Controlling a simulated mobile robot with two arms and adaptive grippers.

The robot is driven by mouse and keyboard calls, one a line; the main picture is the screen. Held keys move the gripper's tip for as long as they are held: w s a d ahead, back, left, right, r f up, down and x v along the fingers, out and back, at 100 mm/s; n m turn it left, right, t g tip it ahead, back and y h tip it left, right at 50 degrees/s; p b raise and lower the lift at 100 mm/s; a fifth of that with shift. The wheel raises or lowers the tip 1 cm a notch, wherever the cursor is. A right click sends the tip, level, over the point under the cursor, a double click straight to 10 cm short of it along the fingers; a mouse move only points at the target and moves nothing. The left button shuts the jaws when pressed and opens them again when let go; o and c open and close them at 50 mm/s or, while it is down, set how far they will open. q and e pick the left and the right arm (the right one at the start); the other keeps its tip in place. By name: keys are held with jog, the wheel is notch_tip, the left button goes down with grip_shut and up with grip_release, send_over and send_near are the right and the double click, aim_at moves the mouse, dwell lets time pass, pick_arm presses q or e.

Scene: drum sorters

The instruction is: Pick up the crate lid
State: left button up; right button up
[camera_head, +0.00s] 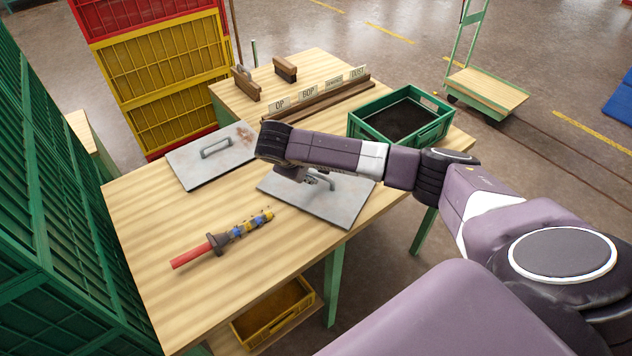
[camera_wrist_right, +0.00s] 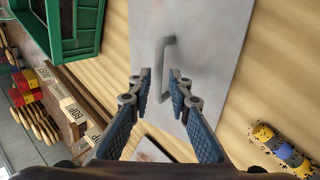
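Two flat grey metal lids with bar handles lie on the wooden table. The nearer lid (camera_head: 342,210) is partly hidden under my right arm, and it fills the middle of the right wrist view (camera_wrist_right: 215,45). The other lid (camera_head: 188,170), with rusty stains, lies further left. My right gripper (camera_head: 318,180) is low over the nearer lid. In the right wrist view its fingers (camera_wrist_right: 159,74) are apart, with the lid's handle (camera_wrist_right: 164,60) showing between and beyond the tips. Whether they touch the handle I cannot tell. My left gripper is out of view.
A green crate (camera_head: 405,118) stands at the table's right end, beside a rack of labels (camera_head: 318,98). Two brushes (camera_head: 245,83) stand behind. A red-handled tool with a yellow and blue end (camera_head: 215,242) lies in front. Stacked yellow and red crates (camera_head: 165,80) stand behind the table.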

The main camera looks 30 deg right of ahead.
aim_at(316, 174)
jog(key=shift+w+d+f, duration=0.25)
jog(key=shift+d+f, duration=0.05)
jog(key=shift+f, duration=0.1)
jog(key=x, duration=0.1)
jog(key=p+x, duration=0.1)
jog(key=x, duration=0.1)
jog(key=shift+w+a, duration=0.15)
jog(key=shift+w, duration=0.15)
jog(key=shift+w+d+f, duration=0.15)
jog(key=shift+d+f, duration=0.2)
jog(key=shift+f, duration=0.15)
grip_shut()
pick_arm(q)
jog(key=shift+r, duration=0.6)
